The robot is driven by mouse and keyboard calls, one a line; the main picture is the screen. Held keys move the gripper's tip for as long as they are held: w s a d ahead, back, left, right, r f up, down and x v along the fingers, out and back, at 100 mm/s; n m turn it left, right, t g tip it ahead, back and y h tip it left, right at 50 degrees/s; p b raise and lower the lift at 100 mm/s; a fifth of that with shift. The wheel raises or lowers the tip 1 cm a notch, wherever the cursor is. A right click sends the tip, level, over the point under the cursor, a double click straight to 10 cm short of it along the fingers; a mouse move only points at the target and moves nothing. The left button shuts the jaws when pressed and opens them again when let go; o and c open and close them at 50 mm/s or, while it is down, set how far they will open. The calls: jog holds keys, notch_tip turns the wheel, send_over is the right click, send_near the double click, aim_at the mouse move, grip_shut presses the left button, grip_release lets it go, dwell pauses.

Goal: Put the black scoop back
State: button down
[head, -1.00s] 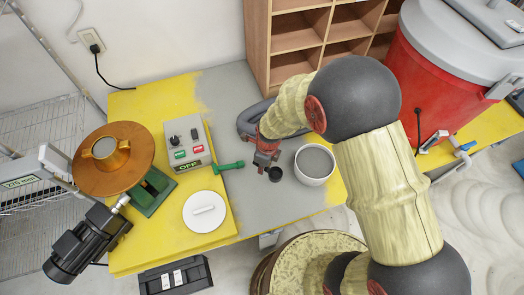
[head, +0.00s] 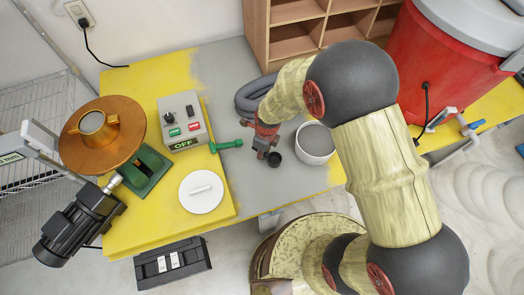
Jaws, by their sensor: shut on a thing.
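The black scoop (head: 274,158) shows as a small dark cup at the tip of my gripper (head: 267,149). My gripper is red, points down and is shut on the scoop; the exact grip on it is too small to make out. The scoop is over the grey part of the table, just left of and a little in front of a white bowl (head: 303,151) filled with grey material. I cannot tell whether the scoop touches the tabletop.
A green-handled tool (head: 227,145) lies left of my gripper, by a control box (head: 184,121) reading OFF. A white disc (head: 201,192) and a copper wheel machine (head: 103,136) are further left. A grey coiled hose (head: 251,95) lies behind my gripper. Bare grey table (head: 255,193) is in front.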

jog(key=shift+f, duration=0.5)
dwell(0.6)
jog(key=c, duration=1.7)
grip_release()
jog(key=shift+c, duration=0.2)
jog(key=shift+r+p, duration=2.9)
jog(key=shift+r, duration=0.65)
